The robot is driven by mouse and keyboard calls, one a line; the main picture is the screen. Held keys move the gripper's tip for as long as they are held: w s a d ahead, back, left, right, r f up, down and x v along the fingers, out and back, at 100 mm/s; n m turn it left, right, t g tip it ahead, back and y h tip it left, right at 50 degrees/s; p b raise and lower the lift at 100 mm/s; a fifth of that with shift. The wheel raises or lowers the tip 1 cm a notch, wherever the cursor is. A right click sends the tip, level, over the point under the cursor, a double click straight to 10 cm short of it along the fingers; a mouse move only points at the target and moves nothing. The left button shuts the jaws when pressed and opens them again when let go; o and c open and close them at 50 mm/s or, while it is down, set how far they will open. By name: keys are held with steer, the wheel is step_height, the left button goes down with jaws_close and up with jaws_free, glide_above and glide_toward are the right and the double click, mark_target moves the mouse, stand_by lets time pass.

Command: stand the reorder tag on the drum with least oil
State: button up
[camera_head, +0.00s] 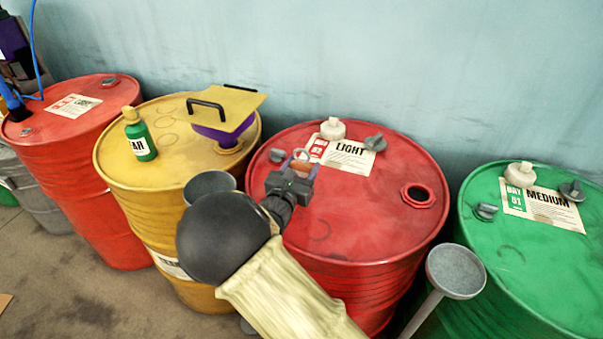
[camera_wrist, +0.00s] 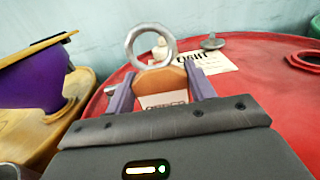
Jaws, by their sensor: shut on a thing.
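My gripper (camera_head: 300,165) is over the left part of the middle red drum (camera_head: 335,210), whose label reads LIGHT. It is shut on an orange tag (camera_wrist: 172,80) with a metal ring (camera_wrist: 150,46) on top and a white printed label below, probably the reorder tag. The tag is upright between the two fingers; whether its foot touches the drum is hidden. A yellow drum (camera_head: 165,180) stands to the left, a green drum (camera_head: 510,260) labelled MEDIUM to the right, and another red drum (camera_head: 60,125) at far left. Oil levels inside the drums do not show.
On the yellow drum are a green bottle (camera_head: 140,140) and a purple funnel (camera_head: 225,137) under a yellow handled plate (camera_head: 228,105). A white cap (camera_head: 332,129) and grey bung (camera_head: 376,143) stand behind my gripper. A grey dish (camera_head: 456,270) on a post rises between drums.

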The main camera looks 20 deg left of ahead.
steer(key=shift+f, duration=1)
steer(key=shift+f, duration=0.2)
steer(key=o, duration=0.9)
steer(key=shift+o, duration=0.4)
steer(key=shift+r, duration=0.15)
steer(key=shift+s, duration=0.15)
steer(key=s, duration=0.7)
steer(key=s+a+b, duration=0.1)
steer(key=s, duration=0.3)
steer(key=shift+s, duration=0.35)
